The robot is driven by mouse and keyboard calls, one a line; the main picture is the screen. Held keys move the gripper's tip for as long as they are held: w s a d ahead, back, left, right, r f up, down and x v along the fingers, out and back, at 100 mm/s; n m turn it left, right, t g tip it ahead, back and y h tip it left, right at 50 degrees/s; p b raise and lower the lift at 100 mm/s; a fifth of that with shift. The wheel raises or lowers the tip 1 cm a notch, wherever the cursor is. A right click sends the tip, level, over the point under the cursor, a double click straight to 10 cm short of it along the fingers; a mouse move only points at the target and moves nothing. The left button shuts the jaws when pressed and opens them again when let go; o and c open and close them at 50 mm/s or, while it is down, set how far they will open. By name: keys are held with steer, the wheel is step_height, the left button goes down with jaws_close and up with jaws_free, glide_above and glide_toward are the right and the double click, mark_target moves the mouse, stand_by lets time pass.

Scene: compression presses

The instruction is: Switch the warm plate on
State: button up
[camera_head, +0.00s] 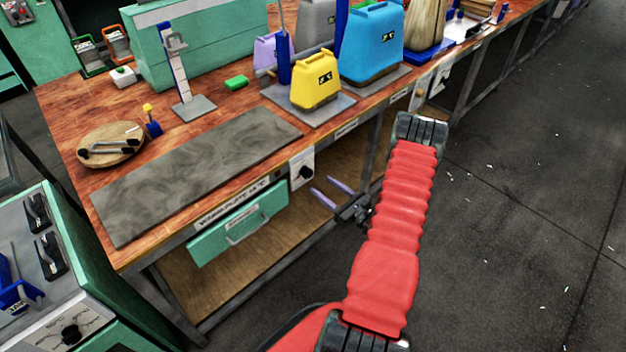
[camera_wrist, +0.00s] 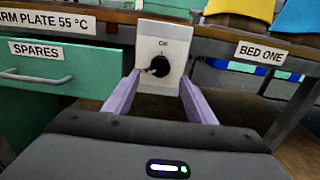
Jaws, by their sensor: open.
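The warm plate (camera_head: 195,170) is a mottled dark grey slab lying on the wooden bench top. Its label, "WARM PLATE 55 °C", is on the bench's front edge and is partly cut off in the wrist view (camera_wrist: 45,20). Right of that label is a pale switch box (camera_head: 300,160) with a round black knob (camera_wrist: 159,67), whose pointer appears turned to the left. The small marking above the knob is hard to read. My gripper (camera_wrist: 160,77) is open and empty, its two lilac fingers either side of the knob in the wrist view. No contact is visible.
A green drawer (camera_wrist: 55,85) labelled "SPARES" hangs left of the switch box. A "BED ONE" label (camera_wrist: 262,53) is to the right. A yellow jug (camera_head: 315,82) and a blue jug (camera_head: 371,45) stand on the bench above.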

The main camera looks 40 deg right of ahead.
mark_target(309, 176)
steer(key=shift+w+a, duration=0.1)
steer(key=shift+w, duration=2.9)
steer(key=shift+c, duration=0.4)
steer(key=c, duration=0.9)
steer(key=shift+a, duration=0.2)
steer(key=shift+c, duration=0.3)
steer(key=shift+d, duration=0.15)
